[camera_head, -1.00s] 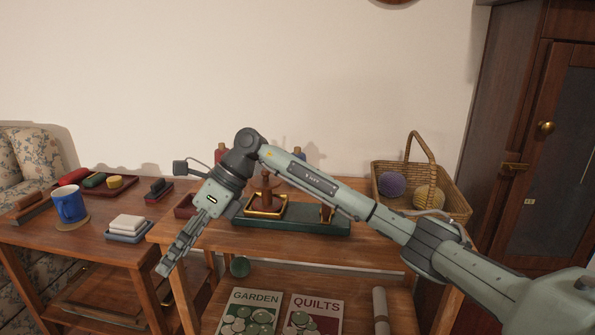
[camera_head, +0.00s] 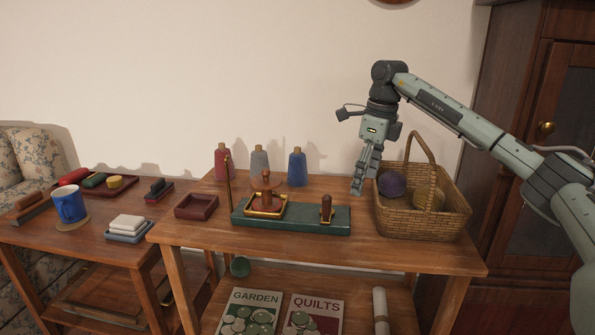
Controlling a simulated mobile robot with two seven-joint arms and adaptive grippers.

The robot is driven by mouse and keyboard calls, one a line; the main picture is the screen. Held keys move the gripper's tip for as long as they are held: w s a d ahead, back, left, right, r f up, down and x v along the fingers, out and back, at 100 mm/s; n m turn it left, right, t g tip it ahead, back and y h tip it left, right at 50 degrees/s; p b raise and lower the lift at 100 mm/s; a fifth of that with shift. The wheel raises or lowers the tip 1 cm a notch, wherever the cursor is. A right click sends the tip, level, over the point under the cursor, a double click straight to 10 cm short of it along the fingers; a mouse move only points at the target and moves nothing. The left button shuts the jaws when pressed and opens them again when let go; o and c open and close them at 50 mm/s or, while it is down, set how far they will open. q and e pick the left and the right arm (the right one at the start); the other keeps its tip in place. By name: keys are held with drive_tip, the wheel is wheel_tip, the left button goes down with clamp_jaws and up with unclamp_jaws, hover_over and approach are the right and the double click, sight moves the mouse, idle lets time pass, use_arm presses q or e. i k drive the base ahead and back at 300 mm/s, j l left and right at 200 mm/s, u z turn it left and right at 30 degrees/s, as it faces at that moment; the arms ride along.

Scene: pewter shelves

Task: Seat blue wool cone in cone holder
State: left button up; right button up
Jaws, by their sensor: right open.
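The blue wool cone (camera_head: 298,169) stands upright at the back of the table, rightmost in a row with a grey cone (camera_head: 259,162) and a red cone (camera_head: 222,162). In front of them is a green base (camera_head: 300,222) carrying a reddish-brown wooden stand with a peg (camera_head: 267,184) in a brass-rimmed square and a short wooden peg (camera_head: 326,208) at the right. The stand looks like the cone holder and bears no cone. My right gripper (camera_head: 357,190) is open and empty, pointing down to the right of the blue cone and apart from it. My left gripper is out of view.
A wicker basket (camera_head: 425,221) with purple and yellow yarn balls stands close to the right of my right gripper. A thin wooden post (camera_head: 228,185) rises at the base's left end. A small dark red tray (camera_head: 196,207) lies further left.

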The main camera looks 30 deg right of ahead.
sight(210, 217)
drive_tip(key=i, duration=1)
